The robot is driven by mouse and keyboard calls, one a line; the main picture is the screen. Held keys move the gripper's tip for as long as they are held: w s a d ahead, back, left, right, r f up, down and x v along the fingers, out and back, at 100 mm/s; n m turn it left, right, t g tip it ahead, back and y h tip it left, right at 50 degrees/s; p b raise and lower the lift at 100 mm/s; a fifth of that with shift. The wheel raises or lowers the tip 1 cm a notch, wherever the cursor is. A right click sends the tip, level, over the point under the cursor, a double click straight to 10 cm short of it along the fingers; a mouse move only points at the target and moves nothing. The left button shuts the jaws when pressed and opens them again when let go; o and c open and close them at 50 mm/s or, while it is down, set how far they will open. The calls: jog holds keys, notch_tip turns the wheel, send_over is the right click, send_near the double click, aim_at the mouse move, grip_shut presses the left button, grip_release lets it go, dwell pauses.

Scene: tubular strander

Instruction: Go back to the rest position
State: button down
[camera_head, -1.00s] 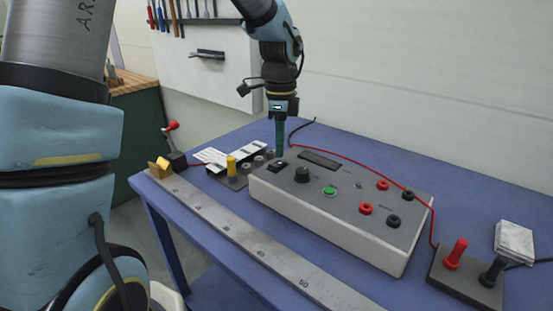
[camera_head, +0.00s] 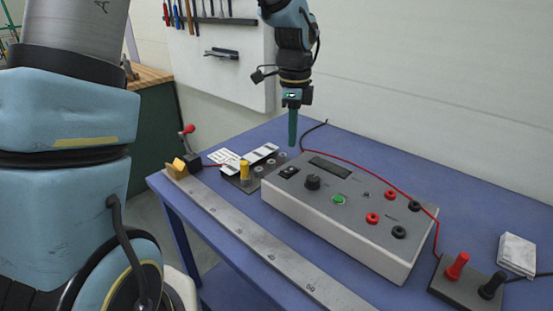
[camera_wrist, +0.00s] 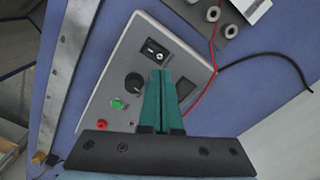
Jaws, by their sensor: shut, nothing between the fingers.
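My gripper (camera_head: 292,143) points down above the blue table, just behind the far left end of the grey control box (camera_head: 345,205). Its green fingers are together with nothing between them. In the wrist view the closed fingers (camera_wrist: 162,80) overlap the picture of the control box (camera_wrist: 92,90), with the black switch and knob beside them. The gap between the fingertips and the box or table is hard to judge.
A long steel ruler (camera_head: 250,245) lies along the table's front edge. A plate with a yellow post (camera_head: 244,170) stands left of the box. A red cable (camera_head: 375,178) runs over the box to a terminal block (camera_head: 465,285). A cloth pad (camera_head: 517,254) lies at right.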

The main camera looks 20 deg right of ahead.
jog(key=s+a+f+n, duration=0.1)
jog(key=s+a+n, duration=0.1)
jog(key=a+n, duration=0.9)
jog(key=s+a+f+n+t, duration=0.1)
jog(key=s+a+n, duration=0.1)
jog(key=a+n, duration=1)
jog(key=a, duration=0.7)
jog(key=shift+f+t, duration=0.25)
jog(key=shift+t, duration=0.05)
jog(key=shift+a, duration=0.1)
